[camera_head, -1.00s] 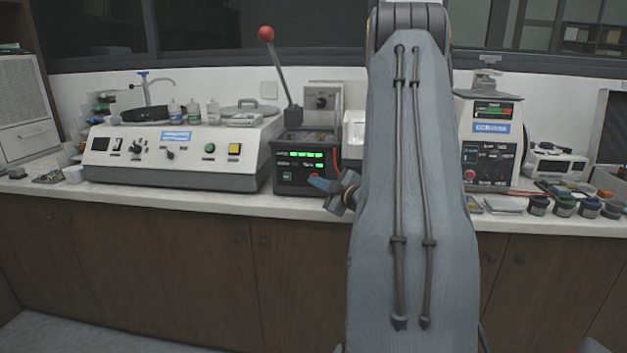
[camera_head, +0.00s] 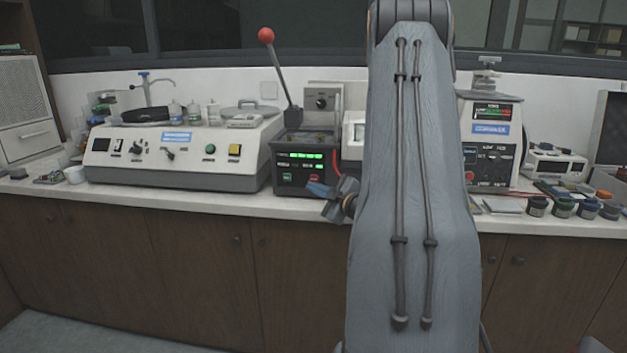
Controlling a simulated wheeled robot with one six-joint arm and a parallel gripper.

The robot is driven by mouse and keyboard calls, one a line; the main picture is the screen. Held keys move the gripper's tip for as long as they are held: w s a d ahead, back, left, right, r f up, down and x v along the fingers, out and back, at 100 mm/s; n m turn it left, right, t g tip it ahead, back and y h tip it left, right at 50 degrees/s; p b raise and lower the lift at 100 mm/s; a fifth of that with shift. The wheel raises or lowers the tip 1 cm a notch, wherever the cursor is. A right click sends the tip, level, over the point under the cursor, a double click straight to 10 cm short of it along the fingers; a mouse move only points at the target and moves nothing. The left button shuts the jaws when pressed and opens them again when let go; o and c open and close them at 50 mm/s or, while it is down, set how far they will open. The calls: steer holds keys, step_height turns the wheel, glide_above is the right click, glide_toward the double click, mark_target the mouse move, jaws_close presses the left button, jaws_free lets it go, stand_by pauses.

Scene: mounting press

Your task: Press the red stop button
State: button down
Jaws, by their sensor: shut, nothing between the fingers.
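The mounting press (camera_head: 302,165) is a dark box on the bench with a lit green display. Its red stop button (camera_head: 314,178) shows low on the right of its front panel, beside a green button (camera_head: 286,177). My gripper (camera_head: 318,189) is in front of the press's lower right corner, just below the red button in the picture. Its blue-grey fingers point left and look shut and empty. I cannot tell how far they are from the panel. My arm hides part of the bench to the right of the press.
A lever with a red ball (camera_head: 266,36) rises from the press. A wide white machine (camera_head: 180,150) stands to the left. A white machine with a red knob (camera_head: 469,176) stands right of my arm, with several small jars (camera_head: 563,207) beyond.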

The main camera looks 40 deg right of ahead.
steer(key=shift+s+a, duration=0.9)
steer(key=shift+a, duration=0.15)
steer(key=a+f+m+g, duration=0.2)
steer(key=a+m+g, duration=0.15)
steer(key=a, duration=0.55)
steer(key=a+f+m+g, duration=0.25)
steer(key=a+g, duration=0.25)
steer(key=a, duration=0.3)
steer(key=s+a+m+g+y, duration=0.1)
steer(key=s+a+m+g, duration=0.2)
steer(key=s+a+g, duration=0.5)
steer(key=s+a, duration=1.2)
steer(key=s, duration=0.2)
steer(key=shift+s+a+f+g, duration=0.35)
